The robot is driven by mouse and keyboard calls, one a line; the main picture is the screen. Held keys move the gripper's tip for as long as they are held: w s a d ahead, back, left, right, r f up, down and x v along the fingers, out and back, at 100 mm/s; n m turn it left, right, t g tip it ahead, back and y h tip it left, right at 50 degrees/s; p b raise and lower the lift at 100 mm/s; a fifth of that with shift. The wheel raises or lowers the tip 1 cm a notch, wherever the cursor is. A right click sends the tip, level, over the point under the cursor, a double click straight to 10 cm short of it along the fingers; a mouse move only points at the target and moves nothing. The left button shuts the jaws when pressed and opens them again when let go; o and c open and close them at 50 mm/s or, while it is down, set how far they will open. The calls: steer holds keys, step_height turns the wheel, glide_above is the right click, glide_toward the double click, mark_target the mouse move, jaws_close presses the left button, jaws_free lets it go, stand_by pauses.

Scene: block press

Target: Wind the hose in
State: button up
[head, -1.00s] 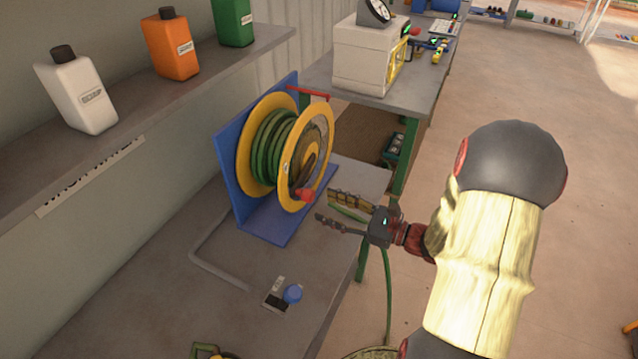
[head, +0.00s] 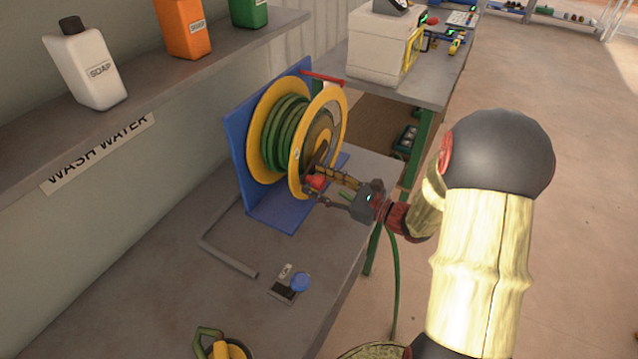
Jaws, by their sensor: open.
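The hose reel (head: 340,110) has yellow flanges and stands on a blue bracket (head: 236,145) on the grey bench. Green hose (head: 283,135) is wound on its drum. A length of green hose (head: 395,285) hangs down past the bench edge. A red crank knob (head: 316,181) sits low on the reel's front face. My gripper (head: 322,180) is open at the knob, with one finger on the far side and one on the near side of it. I cannot tell whether the fingers touch the knob.
A small box with a blue button (head: 299,282) and a bent grey pipe (head: 225,258) are on the bench. A yellow and green object (head: 222,346) is at the front. Bottles (head: 85,65) stand on the shelf. A white box (head: 380,48) stands on the table behind.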

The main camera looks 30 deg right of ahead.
steer(key=shift+c, duration=0.6)
jaws_close()
